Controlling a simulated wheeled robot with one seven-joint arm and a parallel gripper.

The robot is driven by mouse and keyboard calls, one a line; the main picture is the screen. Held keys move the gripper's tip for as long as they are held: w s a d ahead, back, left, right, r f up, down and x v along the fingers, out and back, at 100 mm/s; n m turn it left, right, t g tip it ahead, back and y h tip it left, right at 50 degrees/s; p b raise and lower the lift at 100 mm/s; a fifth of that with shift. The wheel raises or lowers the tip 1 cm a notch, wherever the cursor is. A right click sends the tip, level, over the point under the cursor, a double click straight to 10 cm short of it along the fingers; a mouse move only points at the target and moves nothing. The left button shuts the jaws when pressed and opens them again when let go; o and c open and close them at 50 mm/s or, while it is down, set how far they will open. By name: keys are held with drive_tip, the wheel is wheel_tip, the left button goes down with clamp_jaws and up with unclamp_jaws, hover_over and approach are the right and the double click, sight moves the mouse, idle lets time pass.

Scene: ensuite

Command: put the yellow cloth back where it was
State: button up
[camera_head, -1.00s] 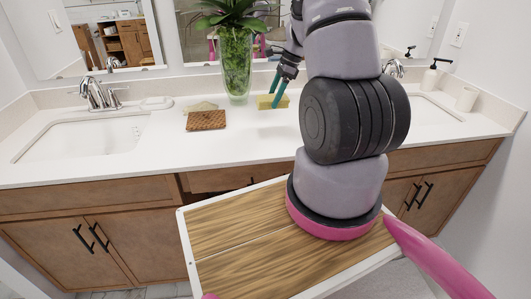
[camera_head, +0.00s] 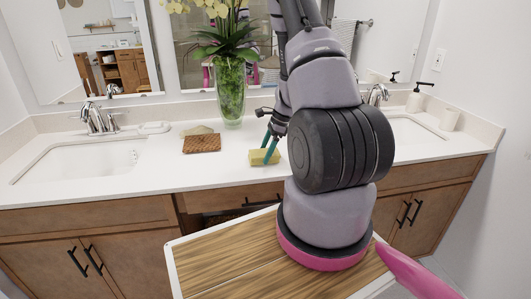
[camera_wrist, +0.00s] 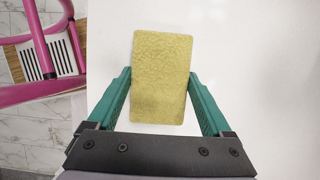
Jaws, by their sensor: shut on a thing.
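The yellow cloth (camera_head: 259,157) is a thick, block-like yellow piece near the front edge of the white counter, left of my arm. In the wrist view the yellow cloth (camera_wrist: 162,75) is a textured rectangle lying lengthwise between the two green fingers. My gripper (camera_head: 268,147) is shut on it, with a finger at each long side; the wrist view shows the same gripper (camera_wrist: 160,82). I cannot tell whether the cloth touches the counter or hangs just above it.
A brown woven piece (camera_head: 202,144) lies left of the cloth, with a pale folded piece (camera_head: 198,130) behind it. A glass vase (camera_head: 230,92) with a plant stands behind. Sinks lie at both sides. The counter (camera_head: 165,172) is clear around the cloth.

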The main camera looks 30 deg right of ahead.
drive_tip(key=shift+f, duration=0.15)
drive_tip(key=o, duration=1.1)
drive_tip(key=v, duration=1.2)
drive_tip(key=a+r+n+t, duration=0.1)
drive_tip(key=a+r+n, duration=0.25)
drive_tip(key=r, duration=0.45)
drive_tip(key=s+a+r+n+t, duration=0.1)
drive_tip(key=s+a+r+n, duration=0.3)
drive_tip(key=s+a+r, duration=0.1)
drive_tip(key=s+a+r+n+t+h, duration=0.1)
drive_tip(key=s+a+r+n+t, duration=0.1)
drive_tip(key=s+a+r+n, duration=0.2)
drive_tip(key=s+a+r+n+t+h, duration=0.1)
drive_tip(key=s+a+r+n+t, duration=0.1)
drive_tip(key=s+a+r+n, duration=0.3)
drive_tip(key=shift+s+a+r+n, duration=0.1)
drive_tip(key=shift+s+r, duration=0.6)
drive_tip(key=shift+r, duration=0.6)
drive_tip(key=shift+s+a+r+n, duration=0.15)
drive_tip(key=shift+s+r, duration=0.55)
drive_tip(key=shift+r, duration=0.6)
drive_tip(key=shift+s+a+r+n, duration=0.1)
drive_tip(key=shift+s+r, duration=0.6)
drive_tip(key=shift+r, duration=0.6)
